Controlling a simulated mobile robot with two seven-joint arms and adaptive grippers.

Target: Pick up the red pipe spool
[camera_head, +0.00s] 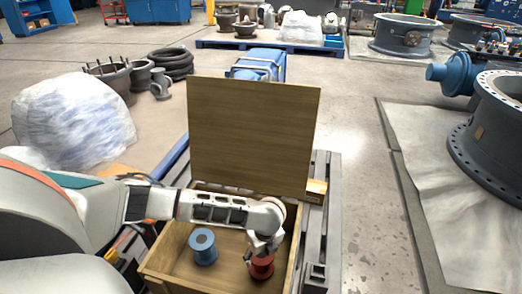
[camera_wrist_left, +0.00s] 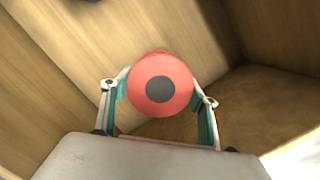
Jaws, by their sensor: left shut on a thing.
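The red pipe spool (camera_head: 262,268) stands in the right part of an open wooden crate (camera_head: 170,284). My left gripper (camera_head: 262,252) reaches down into the crate and is shut on the spool. In the left wrist view the spool (camera_wrist_left: 160,84) shows its round red end with a dark centre, between the two fingers of the gripper (camera_wrist_left: 160,98). I cannot tell whether the spool's bottom touches the crate floor. My right gripper is in neither view.
A blue pipe spool (camera_head: 203,247) stands in the crate's left part. The crate's raised wooden lid (camera_head: 253,135) stands behind my arm. A wrapped bundle (camera_head: 72,120) lies to the left. Grey floor (camera_head: 360,200) is clear at the right.

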